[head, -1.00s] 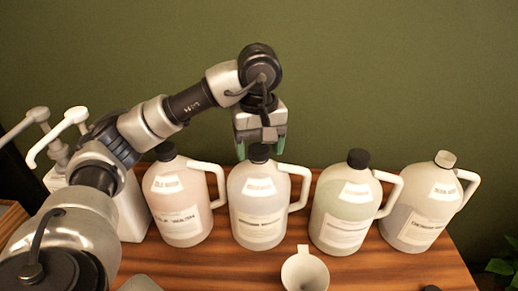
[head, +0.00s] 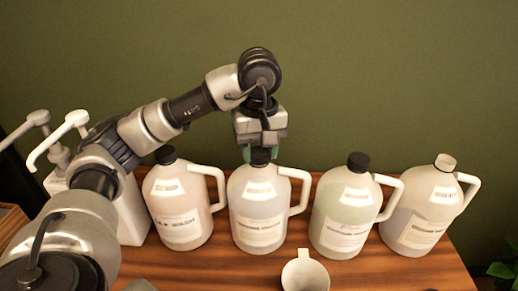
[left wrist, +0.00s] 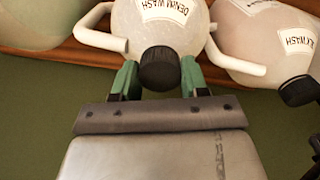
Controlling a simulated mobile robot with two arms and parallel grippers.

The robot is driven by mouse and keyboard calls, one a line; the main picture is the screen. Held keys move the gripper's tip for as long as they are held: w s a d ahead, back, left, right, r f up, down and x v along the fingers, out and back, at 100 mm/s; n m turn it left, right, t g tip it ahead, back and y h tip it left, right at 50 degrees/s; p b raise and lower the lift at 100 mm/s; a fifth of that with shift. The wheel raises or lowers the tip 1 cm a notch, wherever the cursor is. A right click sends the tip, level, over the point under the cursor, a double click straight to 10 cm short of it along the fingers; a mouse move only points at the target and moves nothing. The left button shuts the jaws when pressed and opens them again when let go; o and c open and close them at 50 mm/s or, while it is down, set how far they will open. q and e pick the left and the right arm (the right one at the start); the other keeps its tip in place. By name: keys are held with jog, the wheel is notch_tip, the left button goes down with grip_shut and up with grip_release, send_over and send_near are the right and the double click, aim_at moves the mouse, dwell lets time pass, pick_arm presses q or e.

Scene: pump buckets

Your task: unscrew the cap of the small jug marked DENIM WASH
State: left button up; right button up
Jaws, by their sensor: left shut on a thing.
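The jug marked DENIM WASH (left wrist: 165,30) shows upside down in the left wrist view, its marking readable there. In the head view it is the second jug from the left (head: 258,210), pale and translucent, upright on the table, with a white handle on its right. Its black cap (head: 260,158) sits on the neck and also shows in the left wrist view (left wrist: 160,68). My left gripper (head: 260,150) points down from above and is shut on the cap, with a green finger on each side. My right gripper is not in view.
A jug with a black cap (head: 178,210) stands close on the left; another black-capped jug (head: 342,215) and a pale-capped jug (head: 420,210) stand to the right. A white pump container (head: 130,215) is at the left. A white funnel-like cup (head: 304,275) stands in front on the wooden table (head: 390,270).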

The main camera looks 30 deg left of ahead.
pick_arm(q)
jog(key=n, duration=0.3)
jog(key=shift+n, duration=0.3)
jog(key=n, duration=0.4)
jog(key=shift+n+p, duration=0.3)
jog(key=shift+p, duration=0.05)
jog(key=n, duration=0.6)
jog(key=shift+n+p, duration=0.3)
jog(key=shift+p, duration=0.05)
jog(key=o, duration=1)
